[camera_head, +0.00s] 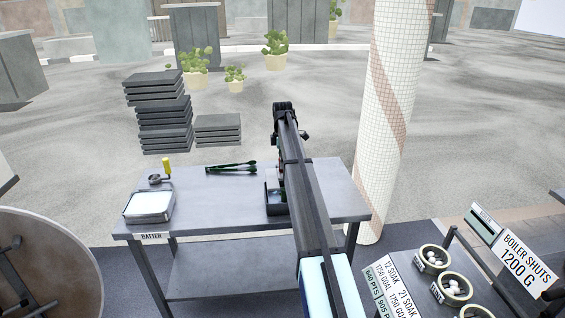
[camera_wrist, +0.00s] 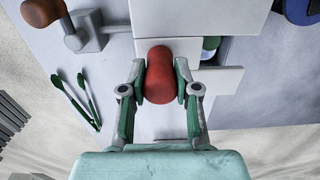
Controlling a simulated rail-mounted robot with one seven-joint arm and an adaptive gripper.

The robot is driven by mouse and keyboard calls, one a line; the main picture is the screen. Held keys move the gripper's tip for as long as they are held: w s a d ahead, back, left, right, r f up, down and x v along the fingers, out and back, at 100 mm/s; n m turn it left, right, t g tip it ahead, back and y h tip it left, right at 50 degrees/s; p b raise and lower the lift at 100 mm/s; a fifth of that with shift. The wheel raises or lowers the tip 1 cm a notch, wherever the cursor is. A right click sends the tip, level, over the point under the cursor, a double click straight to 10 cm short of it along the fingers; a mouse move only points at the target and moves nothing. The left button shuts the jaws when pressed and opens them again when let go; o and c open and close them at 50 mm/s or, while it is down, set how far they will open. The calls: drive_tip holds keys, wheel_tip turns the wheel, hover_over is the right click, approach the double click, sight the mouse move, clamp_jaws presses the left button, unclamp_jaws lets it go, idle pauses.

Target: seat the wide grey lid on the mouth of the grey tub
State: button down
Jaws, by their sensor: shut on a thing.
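In the wrist view my gripper (camera_wrist: 160,85) is shut on a red cylindrical handle (camera_wrist: 159,72), with one finger on each side. Pale grey flat pieces (camera_wrist: 218,82) show around and below the handle. They look like the lid, but how they join the handle is unclear. In the head view my arm hides the gripper's fingertips and what they hold. A dark open tub (camera_head: 276,209) stands on the table just left of my arm and is partly covered by it. I cannot tell whether the held piece touches the tub.
A tiled pillar (camera_head: 388,110) rises right of my arm. Small bowls (camera_head: 434,259) stand at the lower right. The table's middle is clear.

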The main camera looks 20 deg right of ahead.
drive_tip(key=shift+f+b, duration=0.4)
drive_tip(key=shift+f, duration=1.75)
drive_tip(key=shift+f+b, duration=0.6)
drive_tip(key=shift+f, duration=1.65)
drive_tip(key=c, duration=0.8)
unclamp_jaws()
drive_tip(key=shift+o, duration=0.2)
drive_tip(key=shift+r, duration=0.1)
wheel_tip(320, 180, up, 12)
drive_tip(key=shift+f, duration=0.1)
